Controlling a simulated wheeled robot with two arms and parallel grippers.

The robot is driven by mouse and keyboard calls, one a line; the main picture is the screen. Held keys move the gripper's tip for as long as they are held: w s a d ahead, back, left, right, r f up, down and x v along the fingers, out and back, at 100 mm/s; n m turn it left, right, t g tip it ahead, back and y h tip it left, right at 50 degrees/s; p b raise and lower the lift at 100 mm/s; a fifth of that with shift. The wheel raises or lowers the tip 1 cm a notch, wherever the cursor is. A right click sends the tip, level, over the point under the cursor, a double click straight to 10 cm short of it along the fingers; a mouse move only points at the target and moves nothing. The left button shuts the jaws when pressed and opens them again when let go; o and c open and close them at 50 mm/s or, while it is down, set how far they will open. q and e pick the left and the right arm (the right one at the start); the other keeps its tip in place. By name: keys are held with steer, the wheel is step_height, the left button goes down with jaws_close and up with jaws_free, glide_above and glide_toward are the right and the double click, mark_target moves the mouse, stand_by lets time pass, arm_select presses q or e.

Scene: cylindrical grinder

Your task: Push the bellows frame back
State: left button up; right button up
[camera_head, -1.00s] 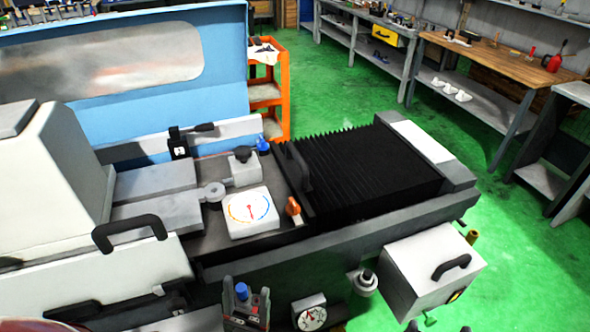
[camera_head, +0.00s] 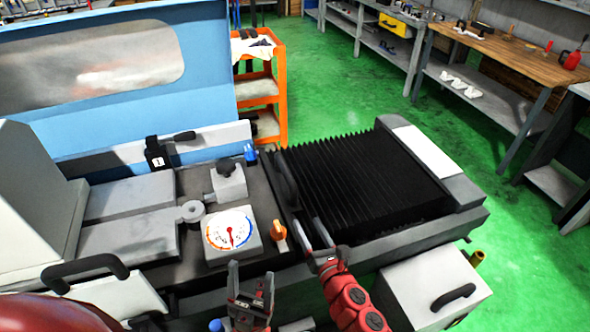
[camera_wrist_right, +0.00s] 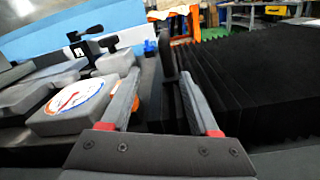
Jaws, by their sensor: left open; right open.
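The black bellows (camera_head: 365,178) lies pleated across the right part of the machine bed. Its black bellows frame with an upright handle (camera_head: 285,182) stands at the bellows' left end. My right gripper (camera_head: 314,232) is open at the near end of this frame. In the right wrist view, the handle (camera_wrist_right: 168,62) shows between the two open fingers (camera_wrist_right: 162,82); whether they touch it I cannot tell. My left gripper (camera_head: 251,282) is open and empty in front of the bed, below the dial.
A dial gauge (camera_head: 231,234) and an orange knob (camera_head: 278,230) sit just left of the frame. A grey block with a black knob (camera_head: 227,182) stands behind the dial. A white box with a handle (camera_head: 435,285) is at the front right.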

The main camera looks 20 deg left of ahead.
steer(key=p, duration=0.2)
glide_toward(289, 179)
steer(key=w, duration=0.1)
steer(key=w+a+f, duration=0.1)
steer(key=shift+w+a+n+h, duration=0.3)
steer(key=shift+w+a+n, duration=0.05)
steer(key=shift+n, duration=0.05)
steer(key=b+x, duration=0.1)
steer(key=x, duration=0.6)
steer(key=shift+d+f, duration=0.1)
steer(key=shift+w+a+b, duration=0.35)
steer(key=shift+w+a, duration=0.05)
steer(key=shift+w, duration=0.1)
jaws_close()
stand_by(0.6)
